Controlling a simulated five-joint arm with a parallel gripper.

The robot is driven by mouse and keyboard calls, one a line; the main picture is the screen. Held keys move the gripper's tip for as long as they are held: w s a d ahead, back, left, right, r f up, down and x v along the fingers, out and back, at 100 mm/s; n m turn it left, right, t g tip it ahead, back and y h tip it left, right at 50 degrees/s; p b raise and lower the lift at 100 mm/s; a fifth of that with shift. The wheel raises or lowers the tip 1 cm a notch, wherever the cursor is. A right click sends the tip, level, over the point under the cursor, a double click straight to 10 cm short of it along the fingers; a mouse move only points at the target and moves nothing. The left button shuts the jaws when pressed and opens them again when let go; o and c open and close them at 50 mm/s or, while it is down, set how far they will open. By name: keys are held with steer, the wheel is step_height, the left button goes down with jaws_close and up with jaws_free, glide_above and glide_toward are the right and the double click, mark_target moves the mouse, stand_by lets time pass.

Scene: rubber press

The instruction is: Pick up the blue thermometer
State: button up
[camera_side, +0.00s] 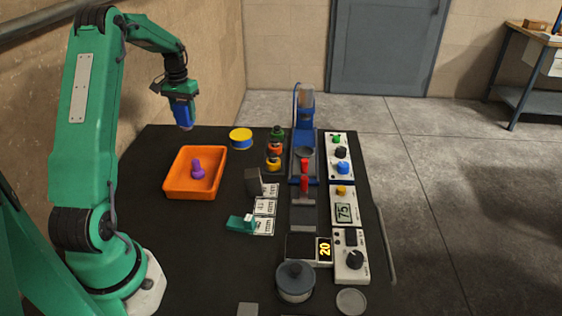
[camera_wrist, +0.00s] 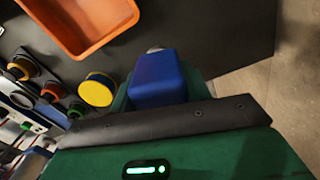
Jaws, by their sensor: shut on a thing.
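The blue thermometer (camera_side: 182,108) is a block-like blue body with a pale tip pointing down. My gripper (camera_side: 181,94) is shut on it and holds it in the air, above the back left of the black table. In the wrist view the blue thermometer (camera_wrist: 158,78) sticks out between the green jaws of my gripper (camera_wrist: 157,95). The fingertips are mostly hidden by the thermometer and the gripper's own body.
An orange tray (camera_side: 170,187) holds a purple object (camera_side: 198,169). A yellow-topped tin (camera_side: 241,138) stands near the back edge. A blue press (camera_side: 305,135), control panels (camera_side: 344,208), a lidded pot (camera_side: 295,282) and label cards (camera_side: 264,207) fill the middle and right.

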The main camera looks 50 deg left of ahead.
steer(key=w+d+r, duration=0.2)
steer(key=d+r, duration=0.2)
steer(key=d, duration=0.2)
steer(key=shift+w, duration=0.15)
steer(key=shift+w+d, duration=0.1)
steer(key=shift+d, duration=0.1)
